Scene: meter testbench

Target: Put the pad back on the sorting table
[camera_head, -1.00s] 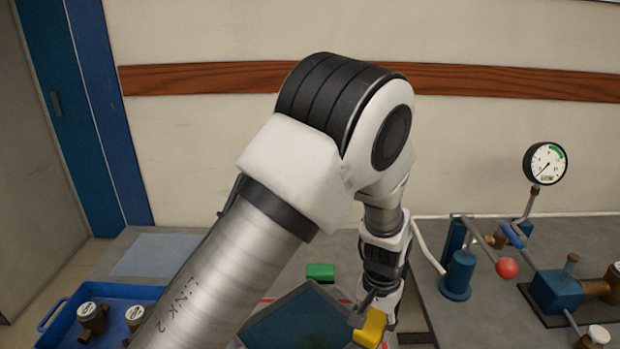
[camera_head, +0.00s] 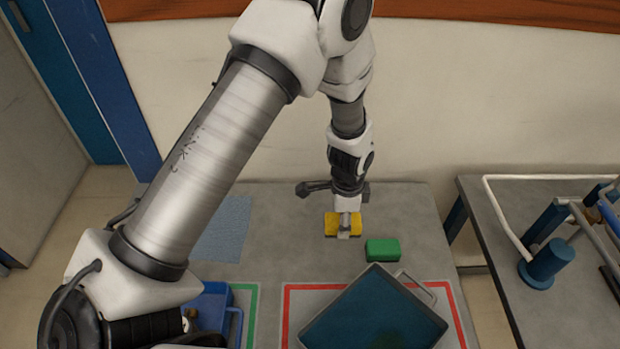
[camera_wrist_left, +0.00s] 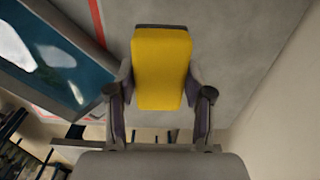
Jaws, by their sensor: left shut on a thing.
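The yellow pad (camera_head: 330,224) is at the back of the grey sorting table (camera_head: 280,235), left of a green block (camera_head: 382,250). My left gripper (camera_head: 347,226) points down and is shut on the pad. In the left wrist view the yellow pad (camera_wrist_left: 160,62) sits between the two fingers of the left gripper (camera_wrist_left: 160,88), with grey tabletop behind it. The pad is low over or on the tabletop; I cannot tell whether it touches. My right gripper is not in view.
A light blue mat (camera_head: 222,228) lies at the left. A blue bin (camera_head: 212,305) is partly hidden by my arm. A second bench with pipework (camera_head: 545,262) stands right, across a gap.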

